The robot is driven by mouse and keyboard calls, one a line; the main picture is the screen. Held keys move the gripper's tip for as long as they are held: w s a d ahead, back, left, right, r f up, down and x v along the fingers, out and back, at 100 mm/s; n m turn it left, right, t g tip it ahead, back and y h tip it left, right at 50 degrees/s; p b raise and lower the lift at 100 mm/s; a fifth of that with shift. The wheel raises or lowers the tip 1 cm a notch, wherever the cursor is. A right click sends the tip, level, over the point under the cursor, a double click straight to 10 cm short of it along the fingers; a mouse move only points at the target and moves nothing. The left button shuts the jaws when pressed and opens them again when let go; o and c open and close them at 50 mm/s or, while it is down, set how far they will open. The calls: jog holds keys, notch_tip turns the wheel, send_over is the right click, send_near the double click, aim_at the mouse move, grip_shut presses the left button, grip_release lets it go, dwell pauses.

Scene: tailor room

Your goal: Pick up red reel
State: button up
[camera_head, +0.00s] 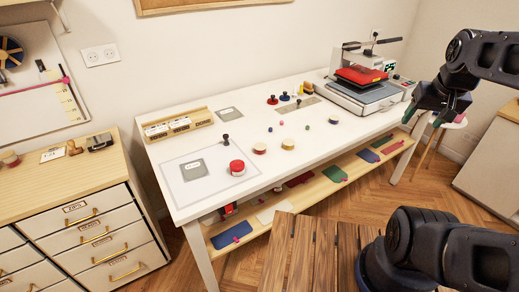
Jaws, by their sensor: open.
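A red reel (237,168) with a white lower part stands upright on the white table (200,228), near the table's front left corner. It lies at the right edge of a thin outlined sheet (186,192). My gripper (437,122) is in the air at the far right, beyond the table's right end and well away from the reel. It is open, and nothing shows between its fingers. Nothing hides the reel.
Small reels (288,144) and a dark knobbed piece (226,140) stand near the red reel. A press (362,88) with a red top stands at the table's back right. A wooden box (179,125) sits at the back left. A slatted wooden surface (310,262) is in front.

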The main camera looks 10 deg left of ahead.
jog(key=shift+o, duration=0.4)
jog(key=shift+w, duration=0.1)
jog(key=w+a+n+g, duration=0.1)
jog(key=w+a+n, duration=0.4)
jog(key=w+a, duration=0.45)
jog(key=n+g, duration=0.4)
jog(key=n, duration=1)
send_over(259, 146)
notch_tip(259, 146, down, 21)
jog(key=shift+f, duration=5.05)
jog(key=shift+d, duration=0.1)
jog(key=c, duration=1)
